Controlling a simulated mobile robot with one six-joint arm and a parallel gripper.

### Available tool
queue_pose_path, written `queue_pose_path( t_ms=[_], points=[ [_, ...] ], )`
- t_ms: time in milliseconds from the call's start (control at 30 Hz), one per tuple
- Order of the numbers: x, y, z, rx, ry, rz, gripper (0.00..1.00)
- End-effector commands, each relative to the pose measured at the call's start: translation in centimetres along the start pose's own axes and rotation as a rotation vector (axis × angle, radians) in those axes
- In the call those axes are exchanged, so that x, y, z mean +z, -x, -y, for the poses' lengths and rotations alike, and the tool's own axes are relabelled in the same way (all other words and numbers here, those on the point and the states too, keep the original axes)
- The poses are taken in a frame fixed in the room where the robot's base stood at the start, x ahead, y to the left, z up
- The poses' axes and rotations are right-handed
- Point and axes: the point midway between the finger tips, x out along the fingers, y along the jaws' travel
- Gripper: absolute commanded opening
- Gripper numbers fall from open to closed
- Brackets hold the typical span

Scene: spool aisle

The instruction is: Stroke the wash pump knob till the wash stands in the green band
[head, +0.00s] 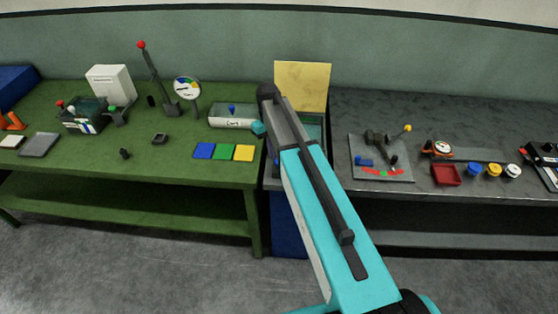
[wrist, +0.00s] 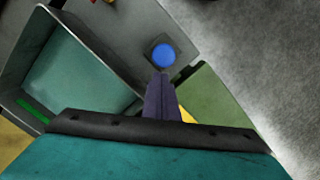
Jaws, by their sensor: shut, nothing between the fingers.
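The wash pump knob (wrist: 163,55) is a round blue knob on a dark square seat in the wrist view. It sits on a grey deck beside an open grey tank (wrist: 28,66). The tank has a flat teal inside, and a green band (wrist: 33,108) shows along its inner edge. I cannot tell how high the wash stands against the band. My gripper (wrist: 160,76) is shut and empty, its tips just below the knob in the picture; I cannot tell if they touch. In the head view my arm hides the knob and most of the tank (head: 318,118).
A yellow panel (head: 303,85) stands behind the tank. The green bench (head: 180,172) at left holds a gauge (head: 187,88), a red-tipped lever (head: 155,75) and coloured squares (head: 224,152). The grey bench (head: 440,115) at right holds a plate with fixtures and small pots (head: 494,170).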

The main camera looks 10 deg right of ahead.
Motion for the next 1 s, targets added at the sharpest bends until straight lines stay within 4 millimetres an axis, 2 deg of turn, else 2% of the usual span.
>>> queue_pose_path(
  t_ms=[467,667,1000],
  points=[
    [0.0,0.7,0.0,0.001,0.000,-0.001,0.00],
    [0.0,2.3,0.0,0.001,0.000,-0.002,0.00],
    [0.0,6.0,0.0,0.001,0.000,-0.002,0.00]
  ],
)
